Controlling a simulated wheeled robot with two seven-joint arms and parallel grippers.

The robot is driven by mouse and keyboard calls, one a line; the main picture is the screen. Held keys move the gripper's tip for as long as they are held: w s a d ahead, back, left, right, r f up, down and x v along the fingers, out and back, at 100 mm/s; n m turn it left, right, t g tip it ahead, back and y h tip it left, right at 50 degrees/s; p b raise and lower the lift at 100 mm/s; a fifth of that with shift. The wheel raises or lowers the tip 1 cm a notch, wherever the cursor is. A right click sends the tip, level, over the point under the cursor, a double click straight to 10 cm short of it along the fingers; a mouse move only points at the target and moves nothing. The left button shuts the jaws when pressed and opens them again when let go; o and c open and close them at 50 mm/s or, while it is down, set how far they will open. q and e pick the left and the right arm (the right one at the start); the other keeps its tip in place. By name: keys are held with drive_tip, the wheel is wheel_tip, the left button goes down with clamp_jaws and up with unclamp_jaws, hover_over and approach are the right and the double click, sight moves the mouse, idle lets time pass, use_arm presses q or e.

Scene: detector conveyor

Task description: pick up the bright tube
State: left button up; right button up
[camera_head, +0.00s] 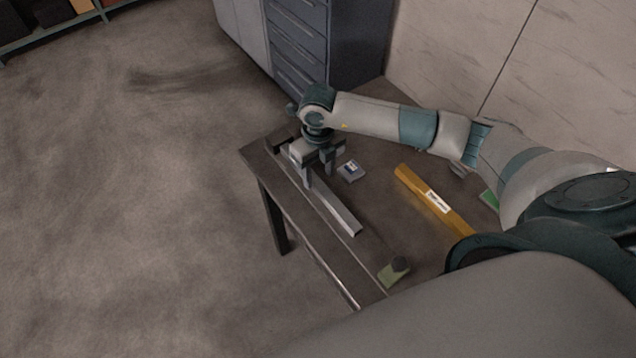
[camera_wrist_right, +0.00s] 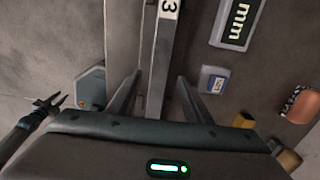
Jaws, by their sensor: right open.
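A long pale metal tube (camera_head: 338,212) lies along the left side of the table, near its edge. In the right wrist view the tube (camera_wrist_right: 164,50) runs up the middle and carries a white label with a 3. My right gripper (camera_head: 319,177) is over the far part of the tube, fingers pointing down. In the wrist view its open fingers (camera_wrist_right: 158,88) are on either side of the tube, with gaps visible. I cannot tell how far down they reach. The gripper hides part of the tube. My left gripper is not in view.
A yellow-orange bar (camera_head: 416,187) with a white label lies to the right. A small blue-and-white box (camera_head: 351,171) sits close beside the gripper. A green-and-dark item (camera_head: 394,272) is at the near edge. A dark drawer cabinet (camera_head: 298,45) stands behind the table (camera_head: 345,240).

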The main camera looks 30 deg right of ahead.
sight(318, 183)
drive_tip(key=shift+s+a+f+p, duration=0.1)
drive_tip(key=shift+f+p, duration=0.2)
drive_tip(key=shift+p, duration=0.05)
wheel_tip(318, 183, down, 2)
drive_tip(key=shift+p, duration=0.45)
drive_tip(key=shift+f, duration=0.5)
drive_tip(key=shift+r, duration=0.1)
clamp_jaws()
